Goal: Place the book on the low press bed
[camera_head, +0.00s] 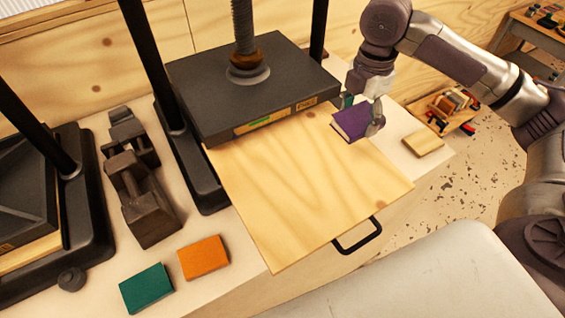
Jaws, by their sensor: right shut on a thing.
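My right gripper (376,112) is shut on a purple book (351,122). It holds the book over the right part of a light wooden board with a black handle (310,190), which sticks out from under the dark press plate (250,85). I cannot tell whether the book touches the board. The board looks like the low press bed; the plate sits above its back part and hides it. An orange book (203,258) and a green book (147,288) lie on the bench at the front left. My left gripper is not in view.
Another press (30,190) is at the far left. A small wooden block (423,141) lies on the bench to the right. The board's middle and front are clear.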

